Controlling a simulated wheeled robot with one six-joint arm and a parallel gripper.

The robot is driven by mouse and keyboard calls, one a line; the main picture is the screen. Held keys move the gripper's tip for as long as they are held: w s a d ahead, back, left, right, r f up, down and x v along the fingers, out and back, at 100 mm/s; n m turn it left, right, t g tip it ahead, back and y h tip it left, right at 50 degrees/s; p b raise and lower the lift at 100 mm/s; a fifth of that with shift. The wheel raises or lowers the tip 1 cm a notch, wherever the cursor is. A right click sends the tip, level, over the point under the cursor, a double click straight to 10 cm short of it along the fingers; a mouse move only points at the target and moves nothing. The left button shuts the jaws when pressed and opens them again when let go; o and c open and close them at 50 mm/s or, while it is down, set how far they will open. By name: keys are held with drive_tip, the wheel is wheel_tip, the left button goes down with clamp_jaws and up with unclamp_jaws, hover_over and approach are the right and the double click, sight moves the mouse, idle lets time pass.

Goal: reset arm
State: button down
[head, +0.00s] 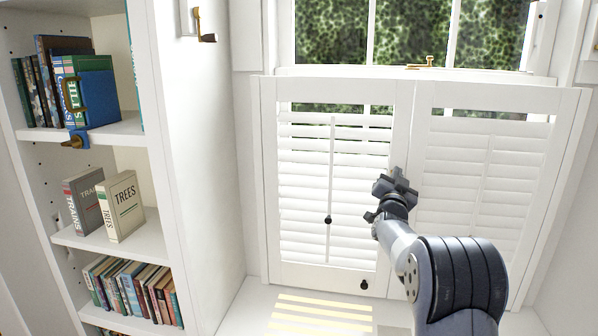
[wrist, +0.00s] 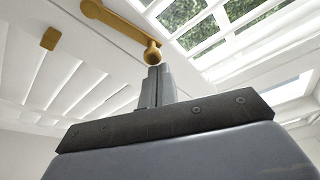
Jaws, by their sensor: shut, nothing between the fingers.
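My gripper (head: 394,186) is raised in front of the white louvred shutters in the head view, near where the two panels meet. In the wrist view its two fingers (wrist: 154,84) are pressed together and hold nothing. A brass lever with a round knob (wrist: 118,24) appears just beyond the fingertips in the wrist view. I cannot tell whether they touch. My arm reaches in from the lower right of the head view and hides part of the right shutter.
The left shutter (head: 333,150) and right shutter (head: 480,170) stand below a window with a brass latch (head: 420,63). A white bookcase (head: 140,130) is at the left with several books. Two books (head: 121,205) stand on its middle shelf. The sill below is clear.

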drive_tip(key=b+v, duration=0.4)
drive_tip(key=v, duration=0.7)
drive_tip(key=p+x, duration=0.4)
drive_tip(key=x, duration=0.7)
drive_tip(key=shift+w+r, duration=0.1)
drive_tip(key=shift+r, duration=0.05)
drive_tip(key=m+p, duration=0.1)
drive_tip(key=p, duration=0.1)
drive_tip(key=d+m+g+h+p, duration=0.1)
drive_tip(key=m+p, duration=0.1)
drive_tip(key=d+m+p, duration=0.1)
drive_tip(key=p, duration=0.1)
drive_tip(key=shift+s+d+m+p, duration=0.25)
drive_tip(key=shift+s+m+p, duration=0.05)
drive_tip(key=shift+s+m, duration=0.1)
drive_tip(key=s+a+b, duration=0.3)
drive_tip(key=s+b, duration=0.2)
drive_tip(key=s, duration=0.5)
drive_tip(key=shift+n+y, duration=0.4)
